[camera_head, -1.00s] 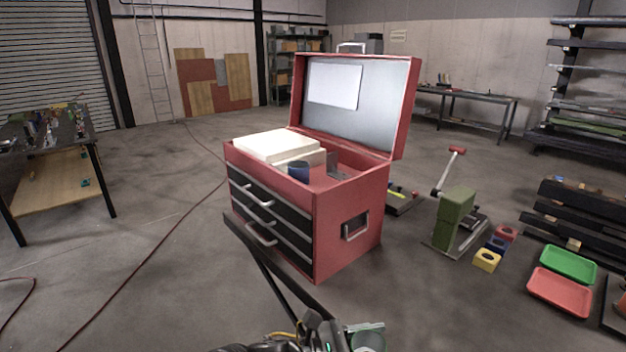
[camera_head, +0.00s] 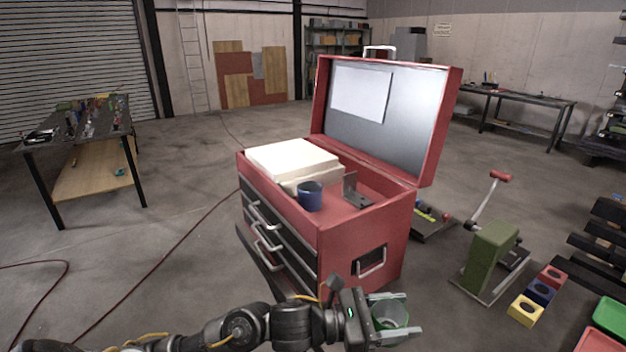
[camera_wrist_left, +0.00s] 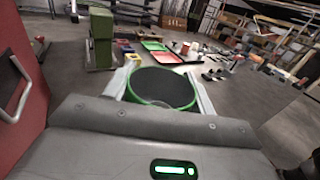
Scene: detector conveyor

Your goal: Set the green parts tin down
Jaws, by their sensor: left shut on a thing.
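The green parts tin (camera_head: 389,313) is a small open-topped round tin, held low at the bottom of the head view, in front of the red tool chest. My left gripper (camera_head: 398,315) is shut on it, with a finger on each side. In the left wrist view the tin (camera_wrist_left: 161,88) shows its green rim and dark inside between the two fingers, and it looks empty. The tin is in the air beside the chest's handle side. My right gripper is not in view.
The red tool chest (camera_head: 338,243) stands open, with a blue cup (camera_head: 310,196), a white stack (camera_head: 292,160) and a dark bracket (camera_head: 355,191) on top. A green block device (camera_head: 489,254), coloured blocks (camera_head: 540,292) and trays (camera_head: 610,317) lie to the right.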

